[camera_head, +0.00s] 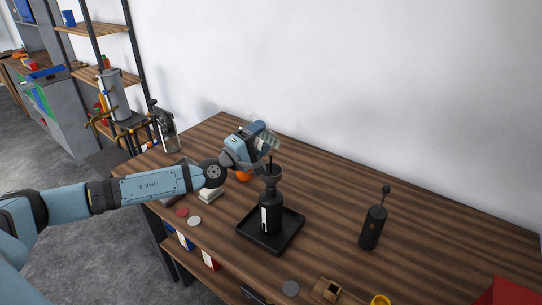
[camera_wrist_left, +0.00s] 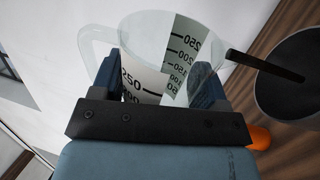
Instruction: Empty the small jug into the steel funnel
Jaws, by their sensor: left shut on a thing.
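My left gripper (camera_head: 262,141) is shut on the small jug (camera_head: 270,144), a clear measuring jug with a printed scale. In the left wrist view the jug (camera_wrist_left: 150,42) sits between the two fingers and looks tilted. The steel funnel (camera_head: 272,172) sits in the neck of a black bottle (camera_head: 270,212) standing in a black tray (camera_head: 290,240). The jug is above the funnel, close to its rim. The funnel's dark bowl (camera_wrist_left: 295,75) shows beside the jug in the wrist view. I cannot tell whether the jug holds anything. My right gripper is not in view.
A dark bottle-shaped thing with a ball-topped rod (camera_head: 373,227) stands to the right. A small wooden box (camera_head: 326,290) and a yellow item (camera_head: 380,300) are at the front edge. The table's back right is clear.

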